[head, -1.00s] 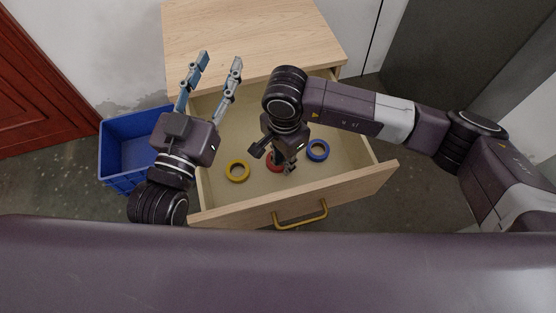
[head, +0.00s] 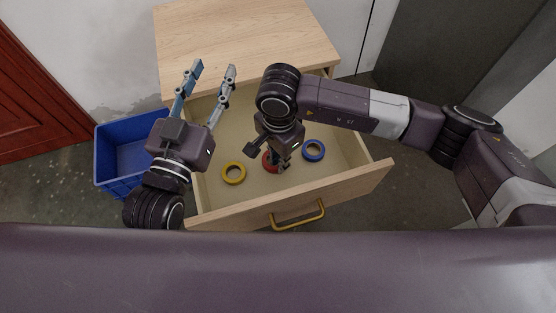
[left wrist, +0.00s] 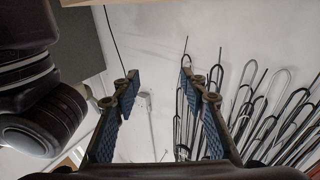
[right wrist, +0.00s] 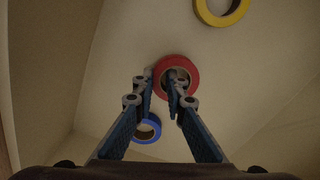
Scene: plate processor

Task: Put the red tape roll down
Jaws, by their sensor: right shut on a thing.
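The red tape roll (head: 267,161) is inside the open drawer, partly hidden behind my right gripper in the head view. In the right wrist view the red tape roll (right wrist: 176,66) lies at the tips of my right gripper (right wrist: 164,88), which is shut on its ring wall. I cannot tell whether the roll touches the drawer floor. My right gripper (head: 281,167) points down into the drawer. My left gripper (head: 215,72) is open and empty, raised above the drawer's left side. Its spread fingers (left wrist: 160,75) show in the left wrist view.
A yellow tape roll (head: 233,173) lies left of the red one in the drawer, and a blue tape roll (head: 314,150) lies to its right. The drawer front (head: 350,190) has a yellow handle (head: 298,217). A blue crate (head: 118,160) stands left of the cabinet (head: 245,35).

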